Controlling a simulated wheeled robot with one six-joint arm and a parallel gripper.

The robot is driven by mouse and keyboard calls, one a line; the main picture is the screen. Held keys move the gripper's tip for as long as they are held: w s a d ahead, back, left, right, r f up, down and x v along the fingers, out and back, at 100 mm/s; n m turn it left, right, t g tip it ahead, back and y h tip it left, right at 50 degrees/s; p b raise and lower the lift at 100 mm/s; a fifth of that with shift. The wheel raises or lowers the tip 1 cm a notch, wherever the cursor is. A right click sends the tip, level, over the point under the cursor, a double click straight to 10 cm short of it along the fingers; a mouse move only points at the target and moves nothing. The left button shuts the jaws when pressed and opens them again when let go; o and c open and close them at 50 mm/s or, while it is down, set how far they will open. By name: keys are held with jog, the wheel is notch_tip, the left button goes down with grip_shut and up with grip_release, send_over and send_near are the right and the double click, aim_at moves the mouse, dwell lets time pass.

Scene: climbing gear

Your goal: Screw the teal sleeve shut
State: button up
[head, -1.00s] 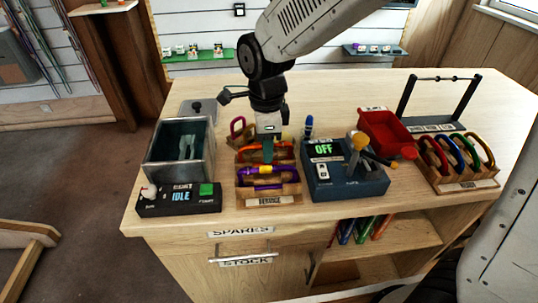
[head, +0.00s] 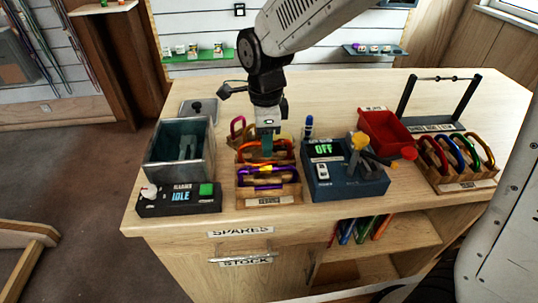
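My gripper (head: 266,147) points down over the wooden service tray (head: 270,201) in the middle of the counter. Teal shows at its tip, but I cannot tell whether this is the fingers or the sleeve. The tray holds an orange carabiner (head: 283,154) behind and a purple carabiner (head: 268,187) in front, with a yellow part (head: 262,171) by it. The gripper tip is at the back of the tray, by the orange carabiner, and hides part of it. Whether the fingers are closed is too small to see. No teal sleeve shows clearly.
Left of the tray are a grey open tank (head: 155,168) and a control box (head: 180,201) reading IDLE. Right of it are a blue device (head: 345,183) reading OFF, a red bin (head: 385,130) and a rack of several carabiners (head: 458,183). Free counter lies behind.

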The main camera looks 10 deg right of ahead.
jog(key=shift+r, duration=1.2)
jog(key=shift+s, duration=0.1)
jog(key=shift+s, duration=1.05)
jog(key=shift+w+a+f, duration=0.1)
jog(key=shift+w+f, duration=0.15)
jog(key=shift+f, duration=0.5)
jog(key=shift+w+f, duration=0.2)
jog(key=shift+f, duration=0.5)
jog(key=shift+w, duration=0.75)
jog(key=shift+r, duration=0.2)
